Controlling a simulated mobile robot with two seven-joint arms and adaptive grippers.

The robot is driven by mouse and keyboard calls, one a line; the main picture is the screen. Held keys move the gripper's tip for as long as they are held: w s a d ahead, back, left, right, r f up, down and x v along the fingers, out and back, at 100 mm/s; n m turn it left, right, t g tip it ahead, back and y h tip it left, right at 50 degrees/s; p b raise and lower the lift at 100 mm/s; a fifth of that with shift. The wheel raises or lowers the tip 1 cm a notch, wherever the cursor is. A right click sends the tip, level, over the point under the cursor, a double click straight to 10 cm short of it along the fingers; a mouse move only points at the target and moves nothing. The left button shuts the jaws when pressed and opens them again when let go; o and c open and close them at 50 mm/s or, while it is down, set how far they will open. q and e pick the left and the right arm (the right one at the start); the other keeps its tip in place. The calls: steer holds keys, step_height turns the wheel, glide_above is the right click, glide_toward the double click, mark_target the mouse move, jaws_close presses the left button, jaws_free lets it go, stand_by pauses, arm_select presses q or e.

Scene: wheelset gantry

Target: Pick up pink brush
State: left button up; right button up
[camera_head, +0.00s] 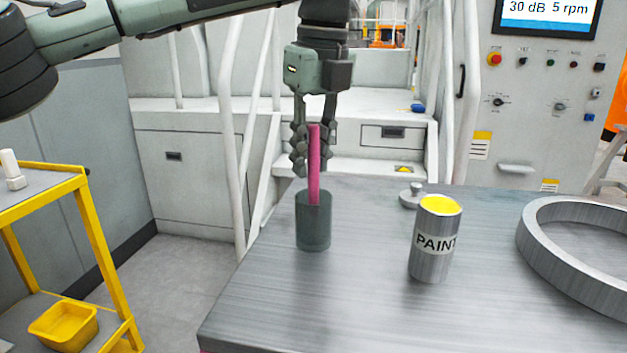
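The pink brush (313,185) stands upright in a dark grey, see-through cup (313,232) near the left edge of the metal table. Its upper part rises above the rim. My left gripper (314,168) points down from above, with its fingers on both sides of the brush's upper handle. The fingertips look very close to the handle, but whether they press on it is not clear. The brush's lower end is inside the cup. My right gripper is not in view.
A paint can (433,262) with yellow paint stands right of the cup. A small metal knobbed part (411,195) lies behind it, and a large metal ring (535,238) is at the right. The table front (300,310) is clear. A yellow cart (100,250) stands left.

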arm_select(q)
jaws_close()
steer(key=shift+r, duration=0.1)
step_height(320, 180, up, 10)
steer(key=shift+f, duration=0.1)
stand_by(0.5)
